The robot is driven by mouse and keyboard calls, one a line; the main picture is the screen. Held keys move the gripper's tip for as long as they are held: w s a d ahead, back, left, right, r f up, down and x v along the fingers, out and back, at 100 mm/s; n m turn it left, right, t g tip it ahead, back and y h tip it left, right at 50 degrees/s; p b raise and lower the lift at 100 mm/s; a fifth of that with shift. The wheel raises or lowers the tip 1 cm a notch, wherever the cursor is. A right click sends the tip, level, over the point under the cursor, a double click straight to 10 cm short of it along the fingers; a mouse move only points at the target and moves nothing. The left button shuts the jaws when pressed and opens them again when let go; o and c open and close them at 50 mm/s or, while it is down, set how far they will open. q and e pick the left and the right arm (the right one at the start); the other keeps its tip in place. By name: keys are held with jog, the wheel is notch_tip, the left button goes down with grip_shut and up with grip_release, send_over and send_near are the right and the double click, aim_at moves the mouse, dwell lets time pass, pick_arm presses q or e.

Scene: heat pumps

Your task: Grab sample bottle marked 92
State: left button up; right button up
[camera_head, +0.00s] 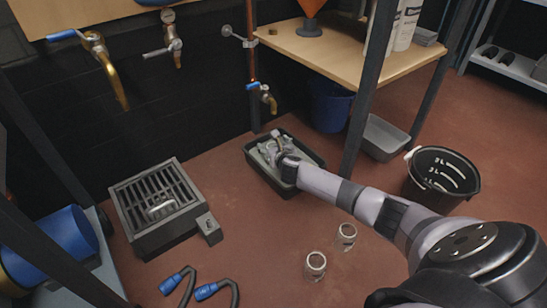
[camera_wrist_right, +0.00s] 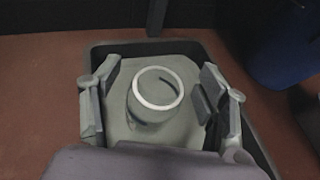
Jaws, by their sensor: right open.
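A grey, round container with a white ring at its mouth (camera_wrist_right: 152,116) stands in a dark tray (camera_wrist_right: 247,113) in the right wrist view. It may be a sample bottle; no number is readable on it. My right gripper (camera_wrist_right: 160,80) is open, with one finger on each side of the container and a gap to both. In the head view my right gripper (camera_head: 273,148) is over the same tray (camera_head: 266,178), and hides most of the container. Two clear glass jars (camera_head: 316,262) (camera_head: 346,232) stand on the floor; no marks are readable. My left gripper is not in view.
A brass tap (camera_head: 265,97) with a blue handle is above the tray. A shelf leg (camera_head: 366,105) stands just right of it. A black bucket (camera_head: 440,180), a grey tray (camera_head: 383,138) and a floor grate box (camera_head: 160,208) are around. Blue-ended hoses (camera_head: 205,291) lie in front.

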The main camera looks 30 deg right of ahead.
jog(key=shift+c, duration=0.5)
jog(key=c, duration=1.3)
jog(key=shift+c, duration=0.7)
jog(key=shift+r, duration=0.2)
